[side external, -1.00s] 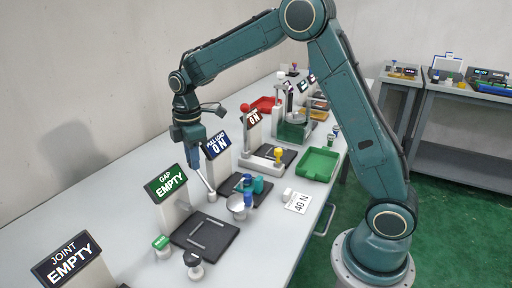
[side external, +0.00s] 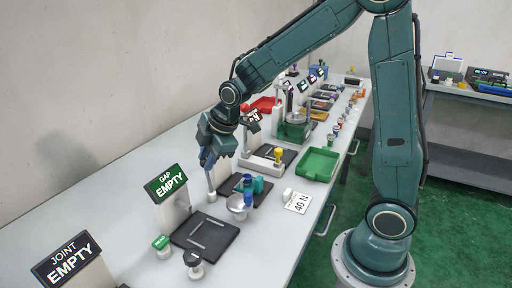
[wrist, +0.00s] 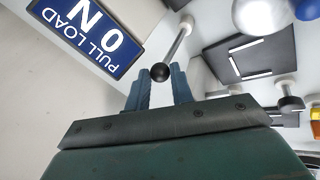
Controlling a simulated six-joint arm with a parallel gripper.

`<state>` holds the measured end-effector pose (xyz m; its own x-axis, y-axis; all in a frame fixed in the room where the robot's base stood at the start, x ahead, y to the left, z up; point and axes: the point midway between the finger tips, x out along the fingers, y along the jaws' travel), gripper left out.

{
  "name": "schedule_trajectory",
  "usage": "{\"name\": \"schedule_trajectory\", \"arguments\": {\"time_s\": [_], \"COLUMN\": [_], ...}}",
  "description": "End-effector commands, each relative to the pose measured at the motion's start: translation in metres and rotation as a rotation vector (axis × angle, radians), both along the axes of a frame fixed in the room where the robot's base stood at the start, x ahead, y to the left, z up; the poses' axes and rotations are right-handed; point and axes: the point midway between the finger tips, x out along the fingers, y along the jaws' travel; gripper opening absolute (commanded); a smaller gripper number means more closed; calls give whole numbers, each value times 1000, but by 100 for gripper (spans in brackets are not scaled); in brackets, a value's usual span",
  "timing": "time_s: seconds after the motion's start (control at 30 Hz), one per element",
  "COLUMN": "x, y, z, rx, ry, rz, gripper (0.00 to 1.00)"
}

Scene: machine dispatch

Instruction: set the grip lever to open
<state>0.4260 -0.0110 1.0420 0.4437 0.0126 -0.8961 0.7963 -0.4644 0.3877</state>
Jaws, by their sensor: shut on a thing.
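The grip lever (side external: 210,182) is a thin metal rod rising from a small base and standing nearly upright. In the wrist view the rod (wrist: 178,43) ends in a black ball knob (wrist: 160,72) between my blue fingertips. My gripper (side external: 207,164) is shut on the lever's upper end, which it hides in the side view. My gripper's fingers also show in the wrist view (wrist: 160,85). I cannot read any open or shut mark for the lever.
A blue "PULL LOAD 0 N" sign (wrist: 85,35) is close beside my gripper. The table front left of the plate has free room.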

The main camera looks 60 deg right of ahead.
Motion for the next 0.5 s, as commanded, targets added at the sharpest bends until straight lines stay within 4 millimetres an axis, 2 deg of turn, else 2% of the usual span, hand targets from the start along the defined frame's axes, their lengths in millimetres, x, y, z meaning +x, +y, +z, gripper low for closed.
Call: {"name": "schedule_trajectory", "arguments": {"time_s": [0.2, 0.5], "x": [-14, -21], "y": [0, 0], "z": [-2, -6], "rx": [0, 0], "ry": [11, 21], "rz": [0, 0], "gripper": [0, 0]}}
